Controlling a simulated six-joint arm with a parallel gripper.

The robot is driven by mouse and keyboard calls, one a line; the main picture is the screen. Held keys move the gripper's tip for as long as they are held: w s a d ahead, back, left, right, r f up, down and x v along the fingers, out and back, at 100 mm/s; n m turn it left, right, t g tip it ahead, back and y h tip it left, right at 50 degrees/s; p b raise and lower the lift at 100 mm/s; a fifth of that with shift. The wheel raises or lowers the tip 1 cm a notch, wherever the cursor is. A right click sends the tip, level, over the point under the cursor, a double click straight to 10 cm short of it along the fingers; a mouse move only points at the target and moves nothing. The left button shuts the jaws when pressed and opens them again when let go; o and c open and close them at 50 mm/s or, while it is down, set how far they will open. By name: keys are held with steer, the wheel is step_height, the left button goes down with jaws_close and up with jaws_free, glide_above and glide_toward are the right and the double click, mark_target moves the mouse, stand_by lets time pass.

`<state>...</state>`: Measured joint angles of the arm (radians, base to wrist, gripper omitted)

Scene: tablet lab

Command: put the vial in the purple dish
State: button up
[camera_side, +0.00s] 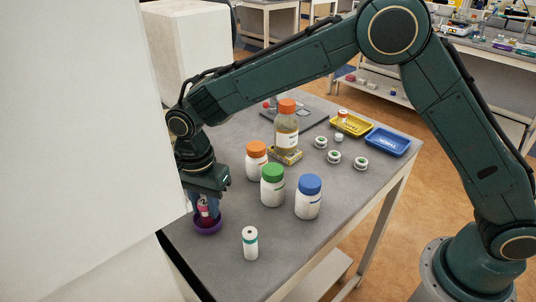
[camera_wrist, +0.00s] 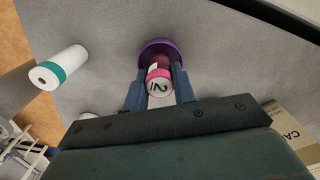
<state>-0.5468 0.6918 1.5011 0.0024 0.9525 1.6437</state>
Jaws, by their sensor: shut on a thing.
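My gripper (camera_side: 206,204) points down at the left end of the bench and is shut on a vial (camera_side: 204,210) with a pink-red band. In the wrist view the fingers of my gripper (camera_wrist: 159,72) stand on both sides of the vial (camera_wrist: 159,85), whose white top bears dark marks. The purple dish (camera_side: 208,229) is directly below the vial, and its rim also shows behind the vial in the wrist view (camera_wrist: 152,46). The vial's lower end is at the dish; I cannot tell if it touches the dish floor.
A white cylinder with a green band (camera_side: 250,244) stands right of the dish. White jars with orange (camera_side: 256,160), green (camera_side: 272,186) and blue (camera_side: 308,197) lids stand beyond. A brown bottle (camera_side: 287,128), yellow tray (camera_side: 351,124) and blue tray (camera_side: 387,142) are farther back. A pale block is at left.

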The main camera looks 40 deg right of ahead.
mark_target(204, 201)
steer(key=shift+f, duration=0.15)
steer(key=o, duration=1)
step_height(204, 201, up, 12)
steer(key=shift+r, duration=0.15)
stand_by(0.8)
